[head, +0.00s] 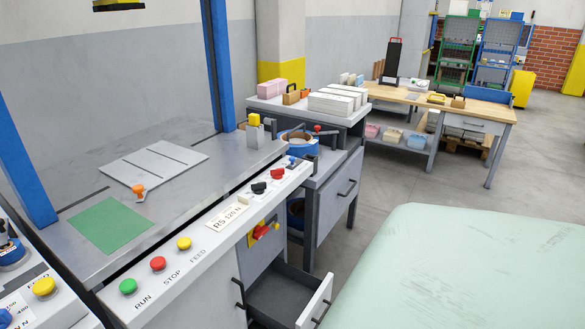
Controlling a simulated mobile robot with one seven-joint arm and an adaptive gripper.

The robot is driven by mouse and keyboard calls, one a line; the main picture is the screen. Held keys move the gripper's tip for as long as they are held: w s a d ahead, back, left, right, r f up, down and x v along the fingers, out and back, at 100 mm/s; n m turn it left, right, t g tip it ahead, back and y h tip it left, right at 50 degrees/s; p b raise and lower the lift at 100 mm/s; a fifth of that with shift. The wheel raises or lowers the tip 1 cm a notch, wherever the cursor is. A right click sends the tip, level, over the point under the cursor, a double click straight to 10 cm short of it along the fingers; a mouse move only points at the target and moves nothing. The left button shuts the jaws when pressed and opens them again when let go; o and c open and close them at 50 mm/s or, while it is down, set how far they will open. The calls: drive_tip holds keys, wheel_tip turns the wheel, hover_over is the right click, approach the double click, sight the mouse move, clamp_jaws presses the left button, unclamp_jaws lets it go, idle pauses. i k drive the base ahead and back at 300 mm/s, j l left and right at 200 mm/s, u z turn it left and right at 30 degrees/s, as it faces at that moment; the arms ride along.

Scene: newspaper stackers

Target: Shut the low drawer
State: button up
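The low drawer (316,302) is pulled out from the grey cabinet under the machine's control panel, at the bottom middle of the head view. Its light front has a dark handle (322,312) and faces right. The visible part of its dark grey inside looks empty; its lower end is cut off by the picture edge. My gripper is not in view, so its state does not show.
A control panel (225,218) with coloured buttons and knobs runs above the drawer. A red and yellow switch (264,230) juts out just above it. A side cabinet (338,195) with a handle stands behind. Grey floor (420,190) lies open to the right.

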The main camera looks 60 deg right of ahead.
sight(284, 295)
drive_tip(key=z, duration=1.85)
drive_tip(key=l, duration=0.25)
drive_tip(key=i+u, duration=0.05)
